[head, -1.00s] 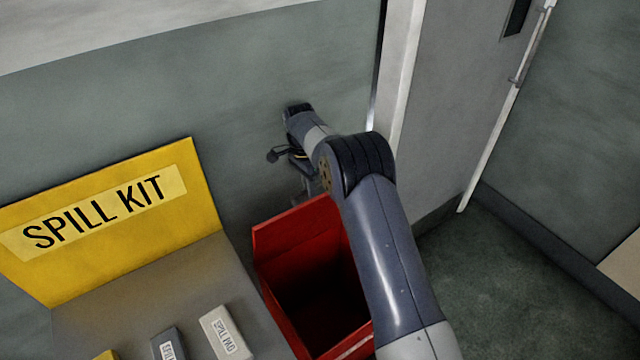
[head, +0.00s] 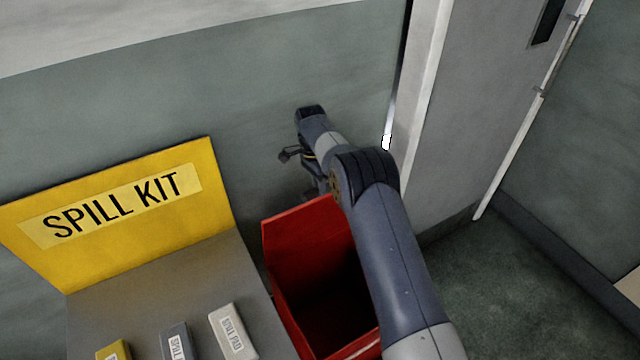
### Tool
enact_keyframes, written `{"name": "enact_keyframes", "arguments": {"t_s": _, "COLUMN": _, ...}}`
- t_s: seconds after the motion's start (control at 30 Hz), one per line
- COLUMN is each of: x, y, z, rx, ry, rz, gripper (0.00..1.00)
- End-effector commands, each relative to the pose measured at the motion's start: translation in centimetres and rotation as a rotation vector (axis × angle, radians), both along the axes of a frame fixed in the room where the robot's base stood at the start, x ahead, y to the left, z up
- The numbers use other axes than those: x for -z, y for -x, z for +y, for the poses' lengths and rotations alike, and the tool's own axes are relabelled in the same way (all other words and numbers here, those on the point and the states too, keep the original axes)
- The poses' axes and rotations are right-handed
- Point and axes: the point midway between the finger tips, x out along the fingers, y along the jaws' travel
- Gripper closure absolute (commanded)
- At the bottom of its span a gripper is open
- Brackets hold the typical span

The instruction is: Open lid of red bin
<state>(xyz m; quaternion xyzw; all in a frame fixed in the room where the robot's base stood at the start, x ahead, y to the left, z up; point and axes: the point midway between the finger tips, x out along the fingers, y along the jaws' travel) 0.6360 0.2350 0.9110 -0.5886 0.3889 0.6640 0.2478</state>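The red bin (head: 283,285) stands at the lower middle of the head view, right of the spill kit table. Its top is open and its dark inside shows. A red panel (head: 310,228), which looks like the raised lid, stands up at the bin's back side. My arm reaches over the bin's right part and hides some of it. My gripper (head: 312,184) is behind the red panel, near the wall, partly hidden by the panel and my arm. Its fingers are too hidden to show whether they are open or shut, or whether they touch the panel.
A grey table (head: 170,290) with a yellow SPILL KIT board (head: 120,215) stands left of the bin. Several small packs, such as the white spill pad (head: 232,332), lie on it. A wall is close behind, and a door (head: 480,90) is at right. Dark floor (head: 500,290) is clear at right.

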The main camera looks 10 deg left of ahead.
Motion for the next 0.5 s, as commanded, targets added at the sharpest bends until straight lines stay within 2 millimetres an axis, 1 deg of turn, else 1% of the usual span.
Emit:
{"name": "enact_keyframes", "arguments": {"t_s": 0.03, "x": -0.15, "y": -0.08, "z": 0.03, "rx": 0.000, "ry": -0.001, "rz": -0.003, "gripper": 0.77}}
{"name": "enact_keyframes", "arguments": {"t_s": 0.17, "x": -0.42, "y": -0.16, "z": 0.04, "rx": 0.000, "ry": -0.002, "rz": -0.006, "gripper": 0.66}}
{"name": "enact_keyframes", "arguments": {"t_s": 0.4, "x": -0.66, "y": -0.24, "z": 0.03, "rx": -0.001, "ry": -0.002, "rz": -0.008, "gripper": 0.66}}
{"name": "enact_keyframes", "arguments": {"t_s": 0.5, "x": -1.11, "y": -0.39, "z": 0.12, "rx": -0.001, "ry": -0.003, "rz": -0.011, "gripper": 0.66}}
